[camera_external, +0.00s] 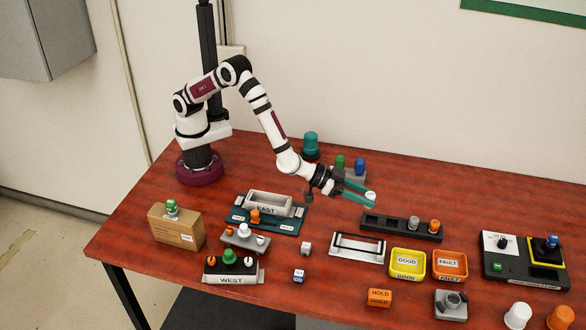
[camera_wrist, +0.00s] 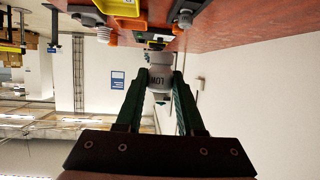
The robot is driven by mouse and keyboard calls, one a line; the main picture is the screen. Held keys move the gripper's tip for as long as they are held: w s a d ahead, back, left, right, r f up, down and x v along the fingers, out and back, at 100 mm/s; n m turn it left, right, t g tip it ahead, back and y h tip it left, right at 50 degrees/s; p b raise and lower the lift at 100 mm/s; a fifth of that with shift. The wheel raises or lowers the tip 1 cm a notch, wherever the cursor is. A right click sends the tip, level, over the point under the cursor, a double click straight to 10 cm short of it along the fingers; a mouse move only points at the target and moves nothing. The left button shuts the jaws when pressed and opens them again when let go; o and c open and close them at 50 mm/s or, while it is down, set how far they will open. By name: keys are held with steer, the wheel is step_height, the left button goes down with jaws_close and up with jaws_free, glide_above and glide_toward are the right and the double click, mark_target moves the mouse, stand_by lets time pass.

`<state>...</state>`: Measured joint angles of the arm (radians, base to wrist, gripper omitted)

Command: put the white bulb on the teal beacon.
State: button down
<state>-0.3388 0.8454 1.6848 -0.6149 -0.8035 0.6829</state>
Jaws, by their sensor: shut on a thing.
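A teal beacon (camera_external: 311,144), a domed teal cylinder, stands at the back of the table, behind and left of my gripper. My gripper (camera_external: 368,196) has long teal fingers and is held above the table, right of the grey block. It is shut on a small white piece (camera_external: 371,196). Another white rounded piece (camera_external: 244,230) stands on a grey tray at the left middle.
A grey block (camera_external: 349,176) with green and blue pieces stands near the beacon. A dark rail (camera_external: 388,226), yellow bin (camera_external: 407,264), orange bin (camera_external: 450,265) and control panel (camera_external: 523,266) lie right. The EAST tray (camera_external: 268,207) and cardboard box (camera_external: 177,230) are left.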

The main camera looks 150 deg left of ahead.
steer(key=s+a+r+n+g+y, duration=0.2)
steer(key=s+r+n+g, duration=0.15)
steer(key=s, duration=0.45)
steer(key=s+a+r+n+g+y, duration=0.15)
steer(key=s+n+g, duration=0.25)
steer(key=s, duration=0.4)
steer(key=s+d+r+n+g+h, duration=0.1)
steer(key=s+d+n+g, duration=0.2)
steer(key=s, duration=0.6)
steer(key=s+d+r+n+g+h, duration=0.1)
steer(key=s+n+g, duration=0.3)
steer(key=s, duration=0.5)
glide_above(309, 136)
steer(key=shift+m+g, duration=0.25)
steer(key=shift+g, duration=0.2)
step_height(309, 136, down, 6)
steer(key=shift+f, duration=0.25)
step_height(309, 136, down, 4)
steer(key=shift+s+f, duration=0.1)
steer(key=shift+f, duration=0.1)
steer(key=c, duration=0.5)
jaws_free()
